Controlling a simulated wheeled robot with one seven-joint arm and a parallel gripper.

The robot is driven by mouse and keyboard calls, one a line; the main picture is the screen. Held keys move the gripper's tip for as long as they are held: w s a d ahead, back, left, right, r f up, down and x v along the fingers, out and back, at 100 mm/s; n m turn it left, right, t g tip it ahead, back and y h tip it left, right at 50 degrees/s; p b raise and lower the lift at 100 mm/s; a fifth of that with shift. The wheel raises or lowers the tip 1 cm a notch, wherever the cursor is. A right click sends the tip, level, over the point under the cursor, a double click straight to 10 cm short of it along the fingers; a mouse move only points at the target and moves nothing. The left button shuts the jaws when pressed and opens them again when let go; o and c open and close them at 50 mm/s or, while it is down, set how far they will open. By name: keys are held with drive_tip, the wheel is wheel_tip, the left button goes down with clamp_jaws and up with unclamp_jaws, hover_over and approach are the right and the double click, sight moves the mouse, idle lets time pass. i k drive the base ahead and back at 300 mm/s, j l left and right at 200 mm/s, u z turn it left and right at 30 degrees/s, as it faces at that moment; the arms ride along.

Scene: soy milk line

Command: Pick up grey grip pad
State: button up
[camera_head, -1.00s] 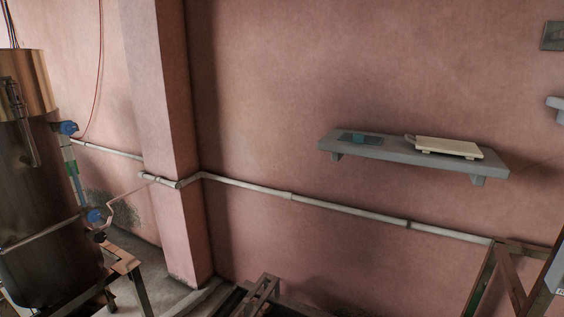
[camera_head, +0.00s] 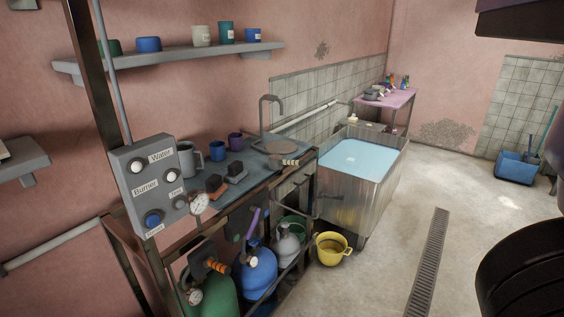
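A small grey block with a dark underside (camera_head: 236,170) lies on the blue-grey counter top (camera_head: 262,160), left of the sink basin. It may be the grey grip pad, but it is too small to be sure. A dark block with an orange-brown part (camera_head: 215,186) lies just left of and nearer than it. My gripper's fingers do not show. Dark parts at the right edge seem to be of my own arm, and none is near the blocks.
A control box (camera_head: 150,185) and a gauge (camera_head: 199,204) stand at the counter's left front. Behind are a grey mug (camera_head: 190,158), two small cups and a tap (camera_head: 270,110). A water-filled tank (camera_head: 385,195) stands right. Gas cylinders are below. Floor at right is mostly clear.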

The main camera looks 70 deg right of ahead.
sight(236, 172)
drive_tip(key=z, duration=1.15)
drive_tip(key=u, duration=2.85)
drive_tip(key=z, duration=2.85)
drive_tip(key=i+l+u, duration=0.15)
drive_tip(key=i+l, duration=0.15)
